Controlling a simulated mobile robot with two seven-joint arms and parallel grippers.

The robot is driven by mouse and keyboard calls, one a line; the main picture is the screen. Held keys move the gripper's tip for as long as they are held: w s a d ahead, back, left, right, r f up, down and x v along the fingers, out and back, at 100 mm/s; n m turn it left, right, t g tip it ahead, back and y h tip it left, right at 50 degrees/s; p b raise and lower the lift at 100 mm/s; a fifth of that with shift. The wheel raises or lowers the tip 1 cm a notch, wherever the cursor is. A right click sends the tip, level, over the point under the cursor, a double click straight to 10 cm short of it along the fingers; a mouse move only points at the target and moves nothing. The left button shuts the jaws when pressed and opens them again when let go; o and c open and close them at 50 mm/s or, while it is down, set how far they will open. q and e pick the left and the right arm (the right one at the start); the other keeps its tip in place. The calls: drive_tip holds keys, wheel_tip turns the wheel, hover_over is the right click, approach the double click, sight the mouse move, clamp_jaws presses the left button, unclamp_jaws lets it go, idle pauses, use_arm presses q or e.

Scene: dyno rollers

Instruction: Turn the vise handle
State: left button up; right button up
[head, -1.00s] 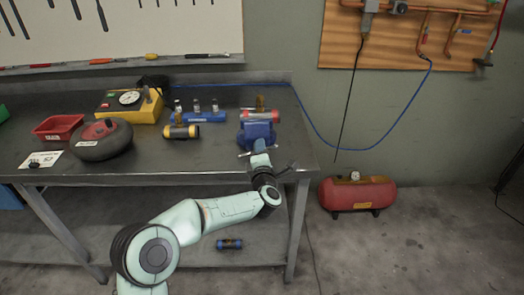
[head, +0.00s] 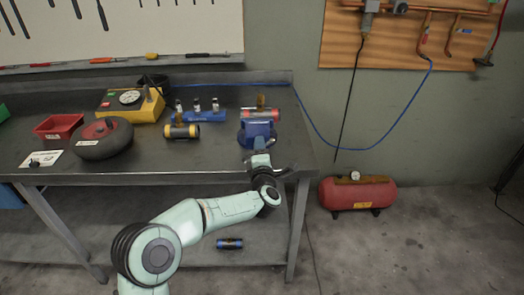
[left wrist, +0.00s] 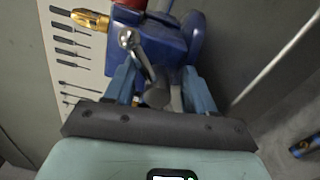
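The blue vise (head: 258,130) sits at the right front of the workbench, and a red cylinder with a brass fitting is at its top. My left gripper (head: 260,156) is at the vise's front. In the left wrist view the vise (left wrist: 172,42) fills the top, and its metal handle (left wrist: 140,58), a bar with a ball end, slants up-left from the screw head. The fingers of my left gripper (left wrist: 158,78) stand apart on both sides of the handle and screw, with visible gaps. The handle's lower end is hidden. My right gripper is not in view.
The workbench (head: 190,160) also holds a yellow gauge box (head: 130,107), a wheel (head: 102,140), a red bin (head: 58,126), a yellow-black cylinder (head: 180,131) and a blue holder (head: 205,116). A red air tank (head: 358,194) stands on the floor at right.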

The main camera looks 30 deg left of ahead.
use_arm(q)
drive_tip(key=shift+d, duration=0.1)
drive_tip(key=shift+s+d, duration=0.15)
drive_tip(key=shift+s, duration=0.05)
drive_tip(key=v, duration=1.2)
drive_tip(key=shift+s+b, duration=0.3)
drive_tip(key=shift+s, duration=0.15)
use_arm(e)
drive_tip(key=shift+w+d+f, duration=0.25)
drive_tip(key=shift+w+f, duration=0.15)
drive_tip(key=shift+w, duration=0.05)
use_arm(q)
drive_tip(key=shift+d, duration=0.15)
